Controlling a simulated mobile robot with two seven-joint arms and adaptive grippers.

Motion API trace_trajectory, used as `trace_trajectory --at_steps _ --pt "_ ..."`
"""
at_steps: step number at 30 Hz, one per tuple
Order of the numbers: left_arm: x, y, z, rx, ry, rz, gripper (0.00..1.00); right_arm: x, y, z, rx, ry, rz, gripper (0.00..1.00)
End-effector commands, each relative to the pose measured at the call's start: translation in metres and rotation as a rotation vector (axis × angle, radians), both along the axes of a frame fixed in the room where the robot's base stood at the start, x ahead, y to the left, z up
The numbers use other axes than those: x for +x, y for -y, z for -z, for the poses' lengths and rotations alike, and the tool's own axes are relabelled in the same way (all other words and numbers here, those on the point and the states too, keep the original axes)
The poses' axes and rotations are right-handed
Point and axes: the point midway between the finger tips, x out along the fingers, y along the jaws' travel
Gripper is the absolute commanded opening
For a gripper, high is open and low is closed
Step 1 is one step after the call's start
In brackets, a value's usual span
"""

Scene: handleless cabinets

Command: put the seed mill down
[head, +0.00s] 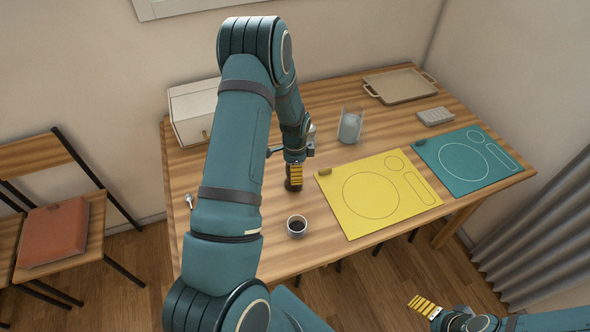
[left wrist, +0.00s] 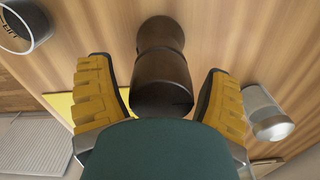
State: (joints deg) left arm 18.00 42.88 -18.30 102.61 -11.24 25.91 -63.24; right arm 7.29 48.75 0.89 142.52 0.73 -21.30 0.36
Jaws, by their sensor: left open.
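The seed mill (head: 294,184) is a dark brown, waisted cylinder standing on the wooden table, left of the yellow mat. In the left wrist view the seed mill (left wrist: 162,70) is between the fingers of my left gripper (left wrist: 160,98), with a gap on both sides. My left gripper (head: 295,174) is open, directly over the mill in the head view, and hides its upper part. My right gripper (head: 424,306) is at the lower right of the head view, away from the table top; its finger opening cannot be made out.
A small cup with dark contents (head: 297,226) stands near the mill, toward the front edge. A yellow mat (head: 412,215) and teal mat (head: 490,178) lie to the right. A clear glass container (head: 350,126), tray (head: 400,86) and white box (head: 195,108) are behind.

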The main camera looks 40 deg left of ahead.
Motion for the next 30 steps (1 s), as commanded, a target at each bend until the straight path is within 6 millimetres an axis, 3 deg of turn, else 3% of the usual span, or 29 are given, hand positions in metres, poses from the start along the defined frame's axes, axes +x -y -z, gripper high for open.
trace_trajectory --at_steps 9,16,26,28,30 --pt "0.001 0.000 -0.066 0.002 0.006 0.000 0.79 0.002 0.000 -0.006 -0.001 0.004 0.004 0.80" --pt "0.001 0.000 -0.102 0.002 0.004 -0.001 0.79 0.003 0.001 -0.010 -0.002 0.006 0.006 0.80" --pt "0.000 0.001 -0.114 -0.001 0.003 -0.002 0.79 0.003 0.001 -0.010 -0.002 0.008 0.006 0.80" --pt "0.001 0.012 -0.107 -0.012 0.008 -0.015 0.79 0.003 0.001 -0.010 -0.002 0.008 0.006 0.80" --pt "0.002 0.036 -0.092 -0.039 0.021 -0.052 0.79 0.003 0.001 -0.010 -0.002 0.007 0.006 0.80"
